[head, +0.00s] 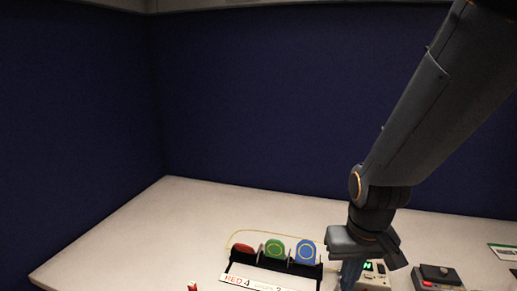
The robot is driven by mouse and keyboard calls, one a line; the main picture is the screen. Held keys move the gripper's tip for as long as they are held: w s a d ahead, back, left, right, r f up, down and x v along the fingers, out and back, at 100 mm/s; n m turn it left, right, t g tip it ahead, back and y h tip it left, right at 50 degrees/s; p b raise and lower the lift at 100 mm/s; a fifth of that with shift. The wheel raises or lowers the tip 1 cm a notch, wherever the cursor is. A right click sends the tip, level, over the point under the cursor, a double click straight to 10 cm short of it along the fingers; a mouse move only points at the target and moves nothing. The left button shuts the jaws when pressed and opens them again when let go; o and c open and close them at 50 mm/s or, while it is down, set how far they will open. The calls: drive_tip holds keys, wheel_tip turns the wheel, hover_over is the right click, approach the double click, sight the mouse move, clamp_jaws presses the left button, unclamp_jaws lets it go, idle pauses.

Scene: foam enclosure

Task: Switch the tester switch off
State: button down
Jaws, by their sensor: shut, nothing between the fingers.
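A pale box with a lit green display (374,267), which looks like the tester, stands at the lower right of the head view. My gripper (349,280) points down at its left side and covers part of it. The fingers are shut with nothing between them. Their tips run toward the bottom edge of the view, and I cannot tell whether they touch the box. I cannot make out the tester switch or its position; it may be hidden behind my gripper or out of view.
A black rack (268,270) with red, green and blue round pieces and a "RED 4" label stands left of my gripper. A dark-topped device (438,277) stands to the right, with a green-edged card (504,252) beyond. A small red item (193,287) lies front left. The left table is clear.

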drive_tip(key=shift+r, duration=0.1)
idle(0.7)
drive_tip(key=shift+t, duration=0.4)
wheel_tip(320, 180, up, 6)
drive_tip(key=p, duration=0.5)
drive_tip(key=shift+f, duration=0.25)
drive_tip(key=shift+s, duration=0.1)
